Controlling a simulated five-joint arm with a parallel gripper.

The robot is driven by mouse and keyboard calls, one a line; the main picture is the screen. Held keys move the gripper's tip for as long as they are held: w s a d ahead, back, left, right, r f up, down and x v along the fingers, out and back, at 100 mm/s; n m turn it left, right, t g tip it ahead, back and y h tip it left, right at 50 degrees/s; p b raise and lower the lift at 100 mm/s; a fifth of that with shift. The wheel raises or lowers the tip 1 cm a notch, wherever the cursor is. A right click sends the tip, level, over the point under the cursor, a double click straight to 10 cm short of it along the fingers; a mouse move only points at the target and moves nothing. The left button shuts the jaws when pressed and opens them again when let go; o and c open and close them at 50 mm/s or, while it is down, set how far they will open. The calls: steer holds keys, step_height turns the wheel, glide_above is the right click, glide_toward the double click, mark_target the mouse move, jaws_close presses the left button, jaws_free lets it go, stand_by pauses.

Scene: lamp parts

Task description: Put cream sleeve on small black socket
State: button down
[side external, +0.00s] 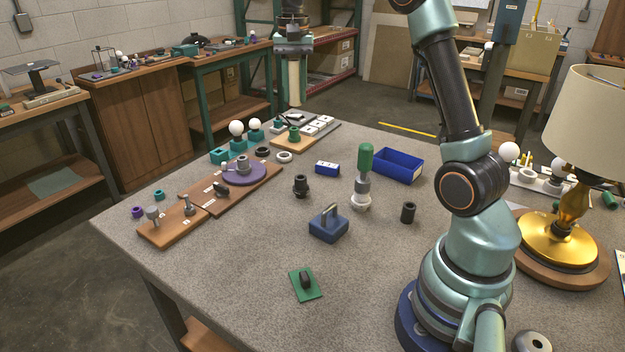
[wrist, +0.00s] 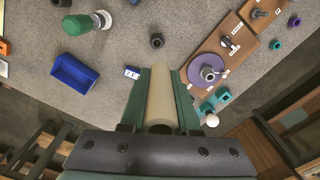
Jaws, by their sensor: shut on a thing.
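My gripper (side external: 295,56) is high over the back of the bench, shut on the cream sleeve (side external: 295,84). The sleeve is a long pale tube that hangs upright below the jaws, clear of the bench. In the wrist view my gripper (wrist: 160,84) has green jaws on both sides of the sleeve (wrist: 159,97), with its open end toward the camera. A small black socket (side external: 300,187) stands upright on the bench, well below the sleeve and toward the camera; it also shows in the wrist view (wrist: 157,40). Another short black cylinder (side external: 408,212) stands farther right.
Wooden boards with a purple disc (side external: 246,177) lie left. A lamp (side external: 563,210) stands right.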

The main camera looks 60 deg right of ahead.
steer(key=shift+d, duration=0.5)
step_height(320, 180, down, 20)
steer(key=shift+d+r, duration=0.1)
steer(key=shift+r, duration=0.05)
steer(key=shift+f, duration=0.3)
steer(key=c, duration=0.6)
jaws_free()
steer(key=shift+f, duration=0.1)
steer(key=shift+c, duration=0.2)
